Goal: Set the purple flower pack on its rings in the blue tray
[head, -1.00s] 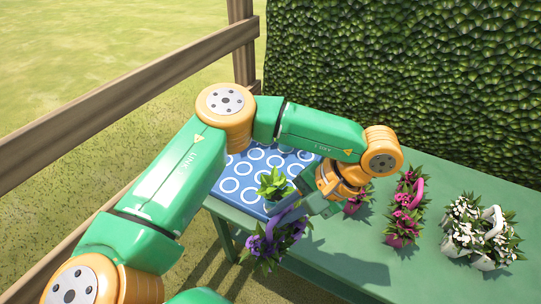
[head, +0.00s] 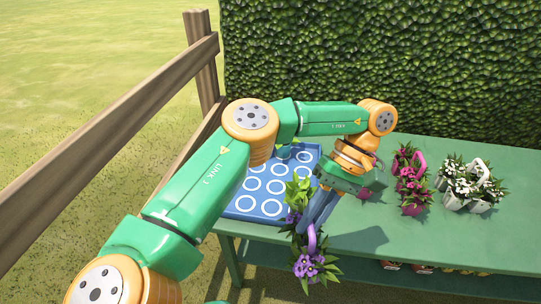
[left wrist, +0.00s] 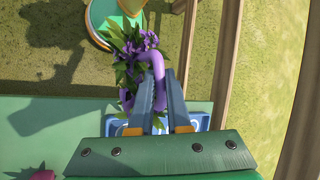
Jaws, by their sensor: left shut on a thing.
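The purple flower pack (head: 308,266) hangs by its purple handle from my left gripper (head: 314,222), which is shut on it. In the head view it is beyond the table's front edge, right of the blue tray's front corner; its pots are mostly hidden by leaves. It also shows in the left wrist view (left wrist: 130,55), with the handle (left wrist: 157,68) at the fingertips. The blue tray (head: 228,211) with white rings lies on the table's left end, partly covered by my left arm and green leaves. A bit of tray shows in the left wrist view (left wrist: 199,122).
The green table (head: 430,230) holds a pink flower pack (head: 412,190) and a white flower pack (head: 470,185) to the right. Another pink bloom is partly hidden by my gripper. A wooden fence (head: 110,110) stands left, a hedge (head: 400,60) behind.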

